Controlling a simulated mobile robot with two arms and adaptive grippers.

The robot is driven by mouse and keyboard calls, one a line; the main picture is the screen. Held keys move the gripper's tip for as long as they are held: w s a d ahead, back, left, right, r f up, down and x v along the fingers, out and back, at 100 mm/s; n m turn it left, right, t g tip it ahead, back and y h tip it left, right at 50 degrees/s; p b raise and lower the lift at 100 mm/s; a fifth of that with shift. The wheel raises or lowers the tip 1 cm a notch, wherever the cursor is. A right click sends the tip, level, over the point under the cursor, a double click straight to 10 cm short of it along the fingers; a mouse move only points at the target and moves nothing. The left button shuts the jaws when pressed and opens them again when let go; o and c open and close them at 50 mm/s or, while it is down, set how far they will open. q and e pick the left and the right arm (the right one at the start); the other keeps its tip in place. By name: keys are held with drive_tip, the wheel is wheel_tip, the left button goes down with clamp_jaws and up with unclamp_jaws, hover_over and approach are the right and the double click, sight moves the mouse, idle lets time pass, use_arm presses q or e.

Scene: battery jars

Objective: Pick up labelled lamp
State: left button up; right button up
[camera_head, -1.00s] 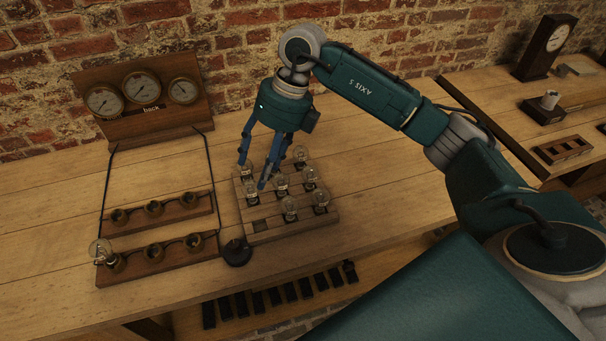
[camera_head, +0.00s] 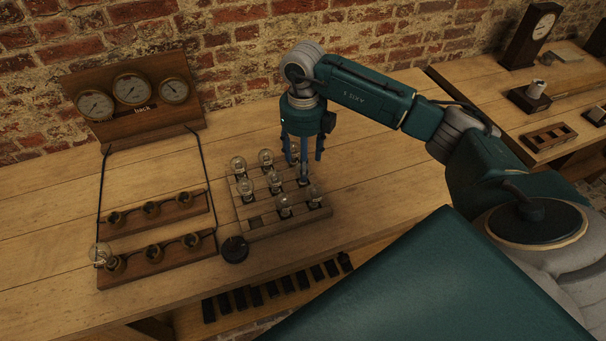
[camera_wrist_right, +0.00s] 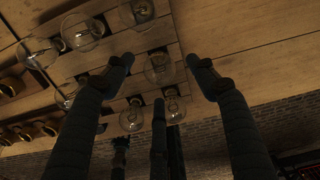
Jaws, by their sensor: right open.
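Several clear glass lamps (camera_head: 274,180) stand upright in a slatted wooden tray (camera_head: 285,229) on the bench. I cannot read a label on any of them. My right gripper (camera_head: 305,175) points down over the right part of the tray, its fingers among the lamps there. It is open. In the right wrist view my right gripper's fingers (camera_wrist_right: 160,72) are spread, and one lamp (camera_wrist_right: 158,67) shows between them, not gripped. Other lamps show left of and below it, one (camera_wrist_right: 82,32) at upper left. My left gripper is not in view.
Left of the tray, a wooden rack (camera_head: 160,262) carries brass sockets, with one lamp (camera_head: 100,254) at its front left end. A gauge panel (camera_head: 135,95) stands behind it. A black round knob (camera_head: 235,249) sits by the tray's front left corner. Bare bench lies right of the tray.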

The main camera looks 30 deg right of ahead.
drive_tip(key=shift+f, duration=0.8)
drive_tip(key=c, duration=1.2)
drive_tip(key=shift+o, duration=0.2)
drive_tip(key=shift+r, duration=0.1)
